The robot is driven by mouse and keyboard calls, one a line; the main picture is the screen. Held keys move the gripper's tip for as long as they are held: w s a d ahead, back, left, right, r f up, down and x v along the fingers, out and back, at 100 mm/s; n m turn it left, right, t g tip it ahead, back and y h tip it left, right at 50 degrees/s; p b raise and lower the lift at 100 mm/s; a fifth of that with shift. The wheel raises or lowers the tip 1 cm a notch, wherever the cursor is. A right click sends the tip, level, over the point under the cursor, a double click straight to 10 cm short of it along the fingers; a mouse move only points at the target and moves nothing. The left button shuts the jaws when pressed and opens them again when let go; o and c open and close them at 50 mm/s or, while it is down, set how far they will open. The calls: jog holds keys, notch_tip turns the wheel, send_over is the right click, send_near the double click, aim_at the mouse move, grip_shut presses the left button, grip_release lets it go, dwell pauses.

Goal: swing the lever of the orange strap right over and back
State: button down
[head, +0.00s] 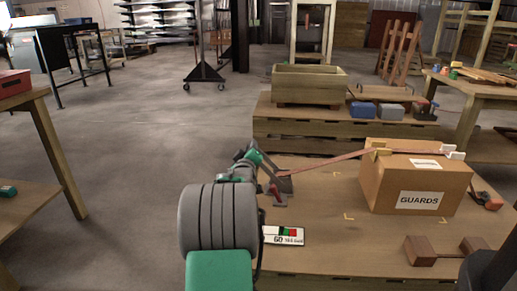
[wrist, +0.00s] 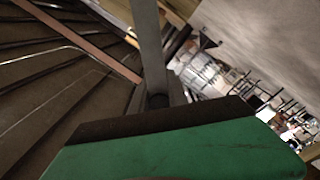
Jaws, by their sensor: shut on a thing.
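The orange strap (head: 330,161) runs from the ratchet buckle (head: 284,186), at the left of the wooden deck, up to the top of the cardboard box marked GUARDS (head: 380,195). It also shows as a reddish band in the wrist view (wrist: 82,38). My gripper (head: 262,166) is at the buckle, partly hidden behind my own arm. In the wrist view a grey metal bar, the lever (wrist: 150,50), stands up from behind my dark jaw. My gripper is shut on this lever. The exact contact is hidden by the green and dark finger.
A brown wooden piece (head: 420,250) lies at the front right. Behind stands another platform with a wooden trough (head: 309,85). Open floor (head: 140,150) lies to the left.

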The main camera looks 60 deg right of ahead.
jog(key=shift+w+a+f+n+b, duration=0.25)
jog(key=shift+w+f+n+b, duration=0.05)
jog(key=shift+w+f+n, duration=0.45)
jog(key=c, duration=1.3)
grip_release()
jog(key=shift+f, duration=0.1)
jog(key=p+v, duration=0.2)
jog(key=v, duration=0.5)
jog(key=shift+a, duration=0.4)
jog(key=shift+s, duration=0.1)
